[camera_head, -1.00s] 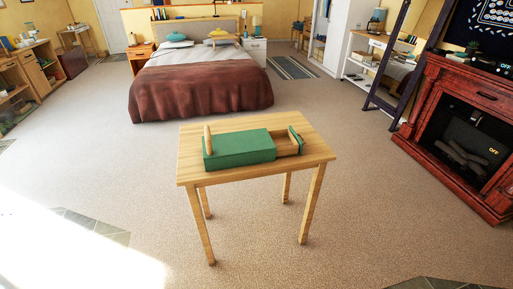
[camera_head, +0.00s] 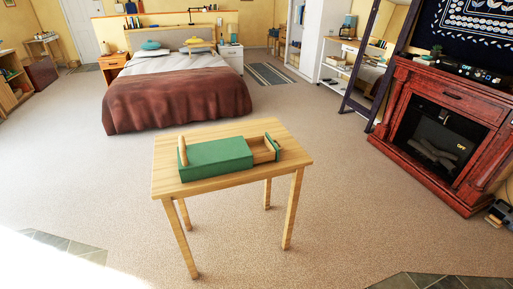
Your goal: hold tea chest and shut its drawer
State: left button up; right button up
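The tea chest (camera_head: 215,160) is a long green box lying on a small wooden table (camera_head: 232,182). A wooden upright piece (camera_head: 182,151) stands at its left end. Its drawer (camera_head: 264,151) sticks out at the right end, showing a pale wooden inside and a green front (camera_head: 273,146). The drawer is partly open. Neither of my grippers shows in the head view, and nothing touches the chest or the drawer.
The table top around the chest is bare, and the carpet (camera_head: 330,190) around the table is clear. A bed (camera_head: 178,95) stands behind it. A red fireplace (camera_head: 440,130) stands at the right, with a dark leaning frame (camera_head: 378,70) beside it.

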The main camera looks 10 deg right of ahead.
aim_at(264, 149)
jog(key=i+l+u, duration=0.2)
jog(key=l+u, duration=0.25)
jog(key=l, duration=0.95)
jog(key=l+u, duration=0.45)
jog(key=l, duration=1)
